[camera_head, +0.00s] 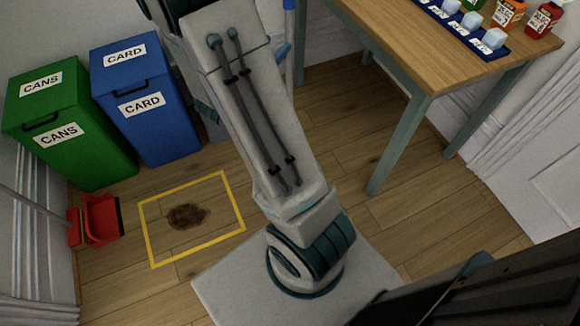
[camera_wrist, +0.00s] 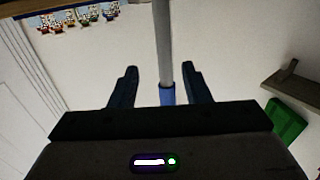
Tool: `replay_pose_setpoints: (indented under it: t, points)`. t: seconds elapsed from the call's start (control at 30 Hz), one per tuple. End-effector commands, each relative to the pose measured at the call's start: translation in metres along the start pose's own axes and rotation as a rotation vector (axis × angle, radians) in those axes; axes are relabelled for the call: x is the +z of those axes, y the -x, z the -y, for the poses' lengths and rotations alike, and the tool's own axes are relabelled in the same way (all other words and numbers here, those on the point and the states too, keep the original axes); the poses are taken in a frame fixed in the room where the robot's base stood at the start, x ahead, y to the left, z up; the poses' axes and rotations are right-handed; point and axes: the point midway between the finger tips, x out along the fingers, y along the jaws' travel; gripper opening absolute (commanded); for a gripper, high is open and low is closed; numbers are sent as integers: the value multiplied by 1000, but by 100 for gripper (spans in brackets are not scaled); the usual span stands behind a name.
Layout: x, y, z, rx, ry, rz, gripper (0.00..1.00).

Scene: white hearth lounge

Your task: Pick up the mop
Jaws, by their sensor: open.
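The mop's upright pole shows in the wrist view as a grey shaft (camera_wrist: 163,40) with a blue section (camera_wrist: 167,94) lower down. My gripper (camera_wrist: 159,67) is open, with one dark finger on each side of the pole. The pole appears between the fingers, with a gap on both sides; its exact depth is hard to tell. In the head view, a thin strip of the mop pole (camera_head: 290,45) shows just right of my arm, left of the table. My arm hides the rest of it and most of my gripper. The mop's head is not visible.
A green CANS bin (camera_head: 60,120) and blue CARD bin (camera_head: 146,100) stand left. A red dustpan (camera_head: 102,219) lies near a brown stain (camera_head: 187,216) inside a yellow floor outline (camera_head: 197,241). A wooden table (camera_head: 400,45) with bottles stands right.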

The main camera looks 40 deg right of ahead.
Motion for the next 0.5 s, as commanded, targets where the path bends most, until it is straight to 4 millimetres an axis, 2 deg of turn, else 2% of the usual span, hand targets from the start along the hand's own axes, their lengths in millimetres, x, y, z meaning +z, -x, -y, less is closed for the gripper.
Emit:
replay_pose_setpoints:
  t: [0.1, 0.37, 0.5]
  points:
    - [1, -21, 0, 3, -1, 0, 43]
    - [0, -41, 1, 0, -1, 2, 43]
    - [-2, -62, 4, 1, -2, 1, 43]
